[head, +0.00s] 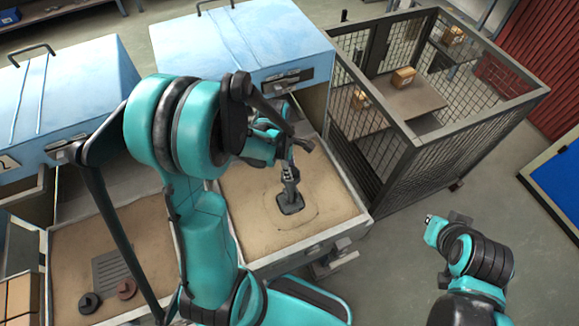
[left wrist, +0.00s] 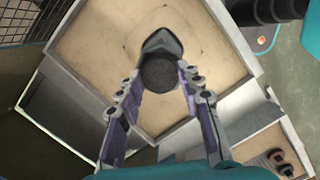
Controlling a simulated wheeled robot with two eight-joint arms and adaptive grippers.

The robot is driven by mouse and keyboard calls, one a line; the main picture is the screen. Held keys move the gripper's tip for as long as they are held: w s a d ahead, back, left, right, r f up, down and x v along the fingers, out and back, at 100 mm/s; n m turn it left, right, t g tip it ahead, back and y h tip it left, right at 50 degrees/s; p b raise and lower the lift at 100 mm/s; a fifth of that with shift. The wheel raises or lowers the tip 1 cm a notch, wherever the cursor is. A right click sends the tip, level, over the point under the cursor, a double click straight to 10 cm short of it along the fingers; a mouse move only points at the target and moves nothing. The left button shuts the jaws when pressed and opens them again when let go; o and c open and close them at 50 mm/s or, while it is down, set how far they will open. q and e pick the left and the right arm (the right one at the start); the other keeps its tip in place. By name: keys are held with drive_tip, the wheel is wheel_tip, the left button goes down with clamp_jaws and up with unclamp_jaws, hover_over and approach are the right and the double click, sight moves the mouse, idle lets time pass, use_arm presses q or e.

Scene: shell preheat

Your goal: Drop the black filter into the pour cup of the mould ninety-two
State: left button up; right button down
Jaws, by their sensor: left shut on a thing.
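My left gripper (head: 289,180) points down over the right-hand sand bed. In the left wrist view, its fingertips (left wrist: 159,80) are shut on the black filter (left wrist: 158,74), a dark round disc. The dark pour cup (head: 291,206) is set in the sand and also shows in the left wrist view (left wrist: 162,43), partly behind the filter. The filter overlaps the cup's near part there; the gap between them cannot be judged. In the head view the filter cannot be told apart from the gripper and cup. No mould number is legible. My right arm is at lower right; its jaws cannot be made out.
The right sand bed (head: 335,212) has a raised metal rim and a blue housing (head: 240,45) behind it. A left sand bed (head: 75,245) holds a grey grate (head: 112,268), a black piece (head: 90,303) and a brown piece (head: 127,289). A mesh cage (head: 400,140) stands at right.

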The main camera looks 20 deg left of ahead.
idle(0.6)
use_arm(q)
drive_tip(key=o, duration=0.9)
drive_tip(key=r, duration=0.4)
drive_tip(key=a+r, duration=0.1)
drive_tip(key=r, duration=0.6)
drive_tip(key=shift+s+a+r, duration=0.3)
drive_tip(key=shift+r, duration=0.1)
